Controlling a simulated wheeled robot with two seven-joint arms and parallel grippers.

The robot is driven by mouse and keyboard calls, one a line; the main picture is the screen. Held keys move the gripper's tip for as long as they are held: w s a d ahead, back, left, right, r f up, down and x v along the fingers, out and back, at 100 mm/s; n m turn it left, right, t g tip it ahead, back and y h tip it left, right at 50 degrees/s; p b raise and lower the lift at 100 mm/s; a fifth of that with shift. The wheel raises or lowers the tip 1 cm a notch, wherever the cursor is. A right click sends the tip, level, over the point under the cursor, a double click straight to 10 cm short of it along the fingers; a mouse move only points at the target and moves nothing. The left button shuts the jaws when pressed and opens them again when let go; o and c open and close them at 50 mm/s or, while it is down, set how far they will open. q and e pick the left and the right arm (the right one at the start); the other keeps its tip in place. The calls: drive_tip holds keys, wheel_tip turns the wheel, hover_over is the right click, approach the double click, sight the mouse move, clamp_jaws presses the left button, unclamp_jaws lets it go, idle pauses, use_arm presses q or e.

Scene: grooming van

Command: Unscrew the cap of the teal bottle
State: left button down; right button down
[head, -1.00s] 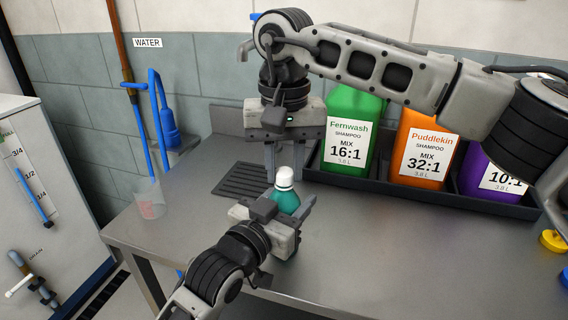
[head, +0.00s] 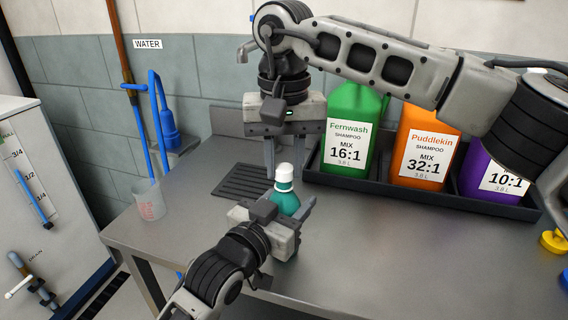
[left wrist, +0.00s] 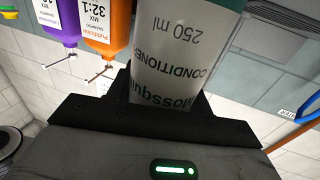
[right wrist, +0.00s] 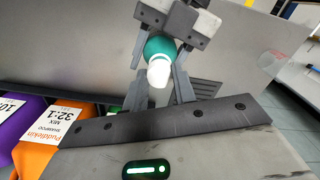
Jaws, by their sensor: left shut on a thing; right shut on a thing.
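The teal bottle (head: 286,203) stands upright above the table's near-left part. My left gripper (head: 283,208) is shut around its body. In the left wrist view its label (left wrist: 172,75) reads 250 ml conditioner, and the bottle fills the space between the jaws. The white cap (head: 284,171) is at the bottle's top; it also shows in the right wrist view (right wrist: 158,72). My right gripper (head: 284,165) points down from above and is shut on the cap, with a finger on either side. Whether the cap's thread is still engaged cannot be told.
A dark tray (head: 420,196) at the back holds green (head: 349,130), orange (head: 425,145) and purple (head: 492,172) shampoo jugs. A clear measuring cup (head: 150,202) stands at the table's left. A yellow cap (head: 553,242) lies at the right. The front middle of the table is clear.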

sight(285, 168)
use_arm(q)
drive_tip(key=shift+f, duration=0.1)
use_arm(e)
drive_tip(key=shift+r, duration=0.6)
drive_tip(key=shift+r, duration=2)
use_arm(q)
drive_tip(key=c, duration=0.5)
unclamp_jaws()
drive_tip(key=shift+s, duration=0.1)
use_arm(e)
drive_tip(key=shift+f+b, duration=0.5)
drive_tip(key=shift+f, duration=0.05)
use_arm(q)
drive_tip(key=v, duration=1.2)
use_arm(e)
drive_tip(key=shift+f, duration=0.1)
